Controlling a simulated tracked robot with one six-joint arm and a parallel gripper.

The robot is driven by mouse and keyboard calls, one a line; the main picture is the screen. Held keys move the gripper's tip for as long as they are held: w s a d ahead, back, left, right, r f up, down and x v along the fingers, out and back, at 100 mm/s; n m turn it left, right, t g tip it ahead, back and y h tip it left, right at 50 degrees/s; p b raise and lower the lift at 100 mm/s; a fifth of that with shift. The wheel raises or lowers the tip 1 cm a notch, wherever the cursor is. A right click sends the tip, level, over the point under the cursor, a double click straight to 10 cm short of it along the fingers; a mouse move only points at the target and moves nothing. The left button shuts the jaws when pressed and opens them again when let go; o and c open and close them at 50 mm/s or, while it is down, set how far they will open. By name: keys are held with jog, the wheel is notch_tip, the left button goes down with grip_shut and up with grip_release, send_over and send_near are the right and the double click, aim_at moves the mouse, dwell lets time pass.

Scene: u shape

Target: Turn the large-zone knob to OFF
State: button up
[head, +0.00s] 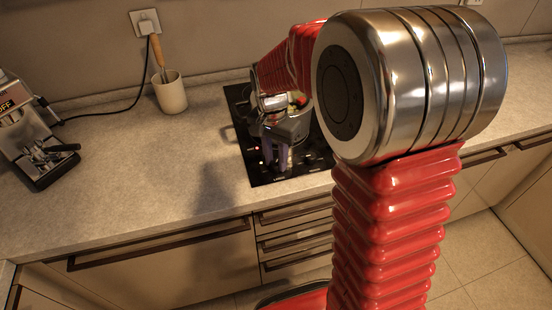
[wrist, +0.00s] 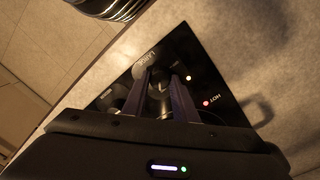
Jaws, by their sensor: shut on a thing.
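The black cooktop (head: 312,166) is set into the counter, and my gripper (head: 277,160) reaches down onto its front part. In the wrist view, my gripper (wrist: 163,82) has its two purple fingers on either side of a dark knob (wrist: 159,92), shut on it. The word LARGE is printed on the cooktop just beyond the fingertips. The knob is mostly hidden by the fingers, and its pointer setting cannot be read. Another dark round knob (wrist: 113,94) sits to the left.
A coffee machine (head: 36,135) stands at the far left of the counter. A utensil pot (head: 170,93) stands behind, near a wall socket (head: 145,22) with a black cord. The counter (head: 140,165) left of the cooktop is clear. Drawers lie below the front edge.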

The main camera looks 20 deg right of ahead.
aim_at(275, 166)
jog(key=n, duration=0.7)
jog(key=shift+a, duration=0.1)
jog(key=n, duration=0.6)
jog(key=shift+a+n+t, duration=0.1)
jog(key=shift+n+t, duration=0.2)
jog(key=shift+n, duration=0.1)
jog(key=n, duration=0.5)
jog(key=shift+r, duration=0.1)
jog(key=n, duration=0.6)
jog(key=shift+s, duration=0.15)
jog(key=shift+n, duration=0.3)
jog(key=o, duration=1)
jog(key=shift+o, duration=0.2)
notch_tip(275, 166, up, 14)
jog(key=shift+s+f, duration=0.2)
jog(key=shift+s, duration=0.2)
